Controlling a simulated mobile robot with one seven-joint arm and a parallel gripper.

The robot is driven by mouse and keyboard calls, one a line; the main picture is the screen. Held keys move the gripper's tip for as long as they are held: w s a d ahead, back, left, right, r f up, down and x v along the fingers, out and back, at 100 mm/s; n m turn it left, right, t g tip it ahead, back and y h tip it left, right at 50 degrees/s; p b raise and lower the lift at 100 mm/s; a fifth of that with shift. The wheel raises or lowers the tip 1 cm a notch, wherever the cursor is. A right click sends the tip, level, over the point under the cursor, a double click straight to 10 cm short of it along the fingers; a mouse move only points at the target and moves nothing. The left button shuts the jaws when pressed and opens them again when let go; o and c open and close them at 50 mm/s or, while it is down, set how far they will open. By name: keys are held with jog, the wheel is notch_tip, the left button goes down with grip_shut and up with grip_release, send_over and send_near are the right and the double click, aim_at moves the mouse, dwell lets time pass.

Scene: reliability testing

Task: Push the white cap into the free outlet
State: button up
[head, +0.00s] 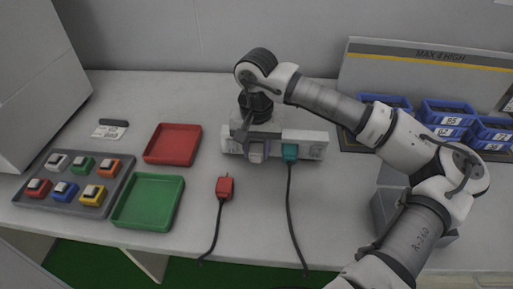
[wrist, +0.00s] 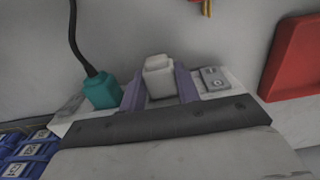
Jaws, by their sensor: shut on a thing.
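The white cap (wrist: 158,77) sits between the two purple fingers of my gripper (wrist: 160,88) in the wrist view. In the head view my gripper (head: 256,147) is at the front of the white power strip (head: 313,142), with the cap (head: 256,156) low between its fingers. My gripper is shut on the cap. The cap is at the strip, between the teal plug (head: 290,152) and the strip's switch end (wrist: 215,78). The outlet under the cap is hidden, and I cannot tell how deep the cap sits. The teal plug is in the strip beside my gripper.
A red plug (head: 225,187) with a black cord lies on the table in front. A red tray (head: 173,143), a green tray (head: 149,200) and a grey tray of colored blocks (head: 75,208) stand left. Blue bins (head: 446,111) stand back right.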

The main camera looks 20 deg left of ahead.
jog(key=shift+w+a, duration=0.1)
jog(key=shift+w, duration=0.3)
dwell(0.7)
jog(key=o, duration=1.1)
jog(key=shift+c, duration=0.2)
jog(key=shift+r, duration=0.1)
